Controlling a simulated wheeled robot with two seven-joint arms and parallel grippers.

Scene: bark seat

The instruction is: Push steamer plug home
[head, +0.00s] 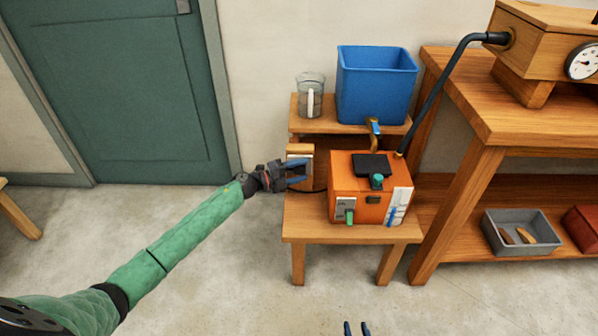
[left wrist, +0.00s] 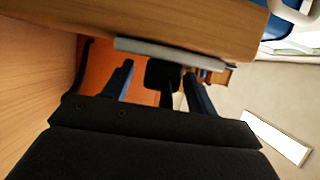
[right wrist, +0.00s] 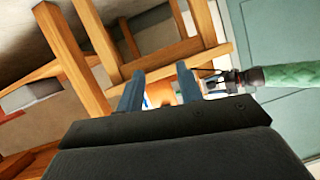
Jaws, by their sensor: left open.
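The orange steamer (head: 358,189) stands on a low wooden step, with a black pad on top and a green switch in front. Beside its left side is a wooden block with a pale plate (head: 300,151). My left gripper (head: 298,176) is open just in front of this block. In the left wrist view, a dark piece that looks like the plug (left wrist: 163,75) shows between the spread blue fingers, close to the grey plate edge (left wrist: 170,53). I cannot tell how deep it sits. My right gripper (head: 357,328) is open and empty, low in front of the step; its fingers also show in the right wrist view (right wrist: 158,90).
A blue bin (head: 376,85) and a glass jug (head: 311,97) stand on the upper step. A black hose (head: 436,94) runs from the steamer to a wooden box with a gauge on the bench (head: 475,110). A grey tray (head: 522,232) sits on the lower shelf.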

